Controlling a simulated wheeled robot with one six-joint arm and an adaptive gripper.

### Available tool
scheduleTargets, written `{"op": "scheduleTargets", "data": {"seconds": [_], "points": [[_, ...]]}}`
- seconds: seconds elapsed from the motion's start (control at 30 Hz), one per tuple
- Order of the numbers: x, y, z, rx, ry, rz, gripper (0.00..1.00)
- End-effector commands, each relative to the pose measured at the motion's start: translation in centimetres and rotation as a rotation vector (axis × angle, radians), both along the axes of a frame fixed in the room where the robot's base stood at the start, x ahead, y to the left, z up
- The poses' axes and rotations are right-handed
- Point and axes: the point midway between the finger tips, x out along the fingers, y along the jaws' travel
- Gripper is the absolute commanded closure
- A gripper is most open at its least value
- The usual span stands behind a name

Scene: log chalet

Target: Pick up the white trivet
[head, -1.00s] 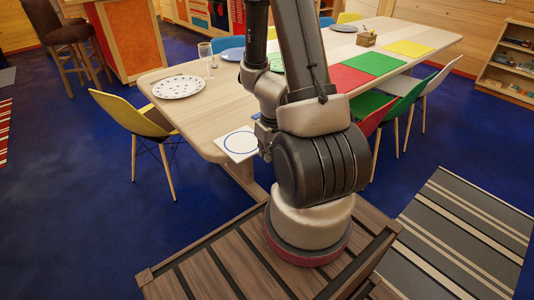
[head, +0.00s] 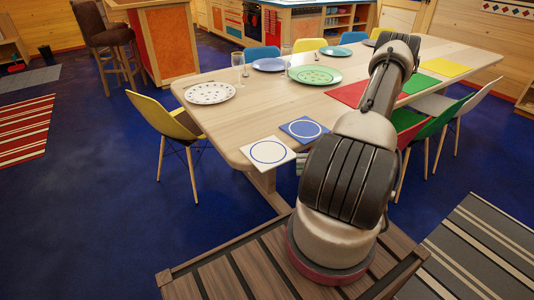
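The white trivet (head: 268,153) is a flat square with a blue ring. It lies at the near left corner of the wooden table (head: 225,133) and its near edge seems to reach the table's edge. A blue trivet (head: 304,129) with a white ring lies just behind and to the right of it, apart from it. My arm rises from its base and leans up to the right, clear of the white trivet. My gripper cannot be made out; my arm links hide that area. A small grey part shows just right of the white trivet, too little to identify.
A spotted plate (head: 210,93), a green plate (head: 315,75) and glasses stand farther back on the table. A red placemat (head: 348,94) lies near my arm. A yellow chair (head: 165,119) is at the left; a green chair (head: 433,121) is at the right. Blue floor is open at left.

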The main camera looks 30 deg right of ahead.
Motion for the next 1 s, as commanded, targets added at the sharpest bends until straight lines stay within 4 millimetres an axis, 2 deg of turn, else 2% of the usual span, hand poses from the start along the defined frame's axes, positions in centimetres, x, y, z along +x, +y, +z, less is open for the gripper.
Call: {"op": "scheduleTargets", "data": {"seconds": [0.1,0.17,0.7,0.97,1.0], "points": [[-0.3,-1.0,-0.3,0.037,-0.05,-0.043,0.67],[-0.2,-1.0,-0.3,0.043,-0.06,-0.051,0.67],[4.7,4.2,0.5,0.045,-0.062,-0.049,0.67],[4.9,4.5,0.5,0.044,-0.062,-0.052,0.67],[4.9,4.5,0.5,0.044,-0.062,-0.052,0.71]]}}
